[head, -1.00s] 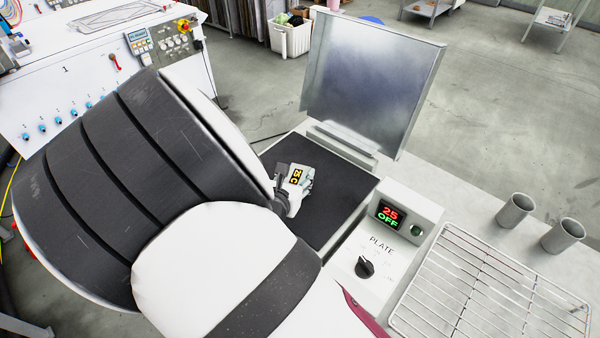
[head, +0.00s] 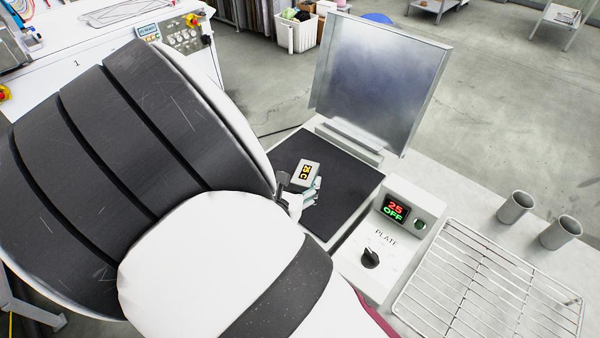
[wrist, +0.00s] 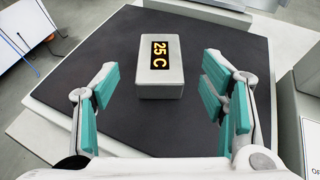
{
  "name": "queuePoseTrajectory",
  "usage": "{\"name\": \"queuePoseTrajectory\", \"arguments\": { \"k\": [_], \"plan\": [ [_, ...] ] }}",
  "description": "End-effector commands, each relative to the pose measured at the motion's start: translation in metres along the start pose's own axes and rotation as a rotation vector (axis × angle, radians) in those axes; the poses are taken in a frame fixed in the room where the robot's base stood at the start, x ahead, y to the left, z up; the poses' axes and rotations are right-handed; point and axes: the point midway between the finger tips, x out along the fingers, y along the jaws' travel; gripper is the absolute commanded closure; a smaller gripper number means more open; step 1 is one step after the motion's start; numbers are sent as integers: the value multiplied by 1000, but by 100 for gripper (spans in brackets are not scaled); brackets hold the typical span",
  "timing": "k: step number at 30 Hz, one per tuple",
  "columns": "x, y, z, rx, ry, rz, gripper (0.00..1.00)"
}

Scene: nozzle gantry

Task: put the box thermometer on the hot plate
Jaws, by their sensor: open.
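The box thermometer (head: 304,172) is a small pale box with an orange "25 C" display. It rests on the black top of the hot plate (head: 345,188), display facing up. In the wrist view the thermometer (wrist: 161,84) stands beyond the fingertips, on the dark plate surface (wrist: 100,45). My gripper (head: 302,192) is open and empty beside the thermometer, on its near side in the head view. In the wrist view the teal-padded fingers of my gripper (wrist: 160,95) are spread wide, apart from the box. My arm hides part of the hot plate's left side.
A control box (head: 385,235) with a "25 OFF" display and a knob adjoins the plate. An upright metal shield (head: 375,75) stands behind it. A wire rack (head: 490,285) and two metal cups (head: 515,206) (head: 560,232) are on the right. A white machine (head: 90,65) stands at left.

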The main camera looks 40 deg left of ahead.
Motion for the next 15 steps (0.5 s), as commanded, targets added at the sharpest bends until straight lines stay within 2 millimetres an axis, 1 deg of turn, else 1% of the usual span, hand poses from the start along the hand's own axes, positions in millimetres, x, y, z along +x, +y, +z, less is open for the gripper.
{"name": "queuePoseTrajectory", "arguments": {
  "k": [1, 6, 10, 15],
  "plan": [
    [-14, 1, 1, 0, 2, 0, 34],
    [-39, 0, 1, 0, 1, 0, 34],
    [-49, 0, 0, 0, 0, 0, 34],
    [-52, 0, 0, 0, 0, -1, 34]
  ]
}}
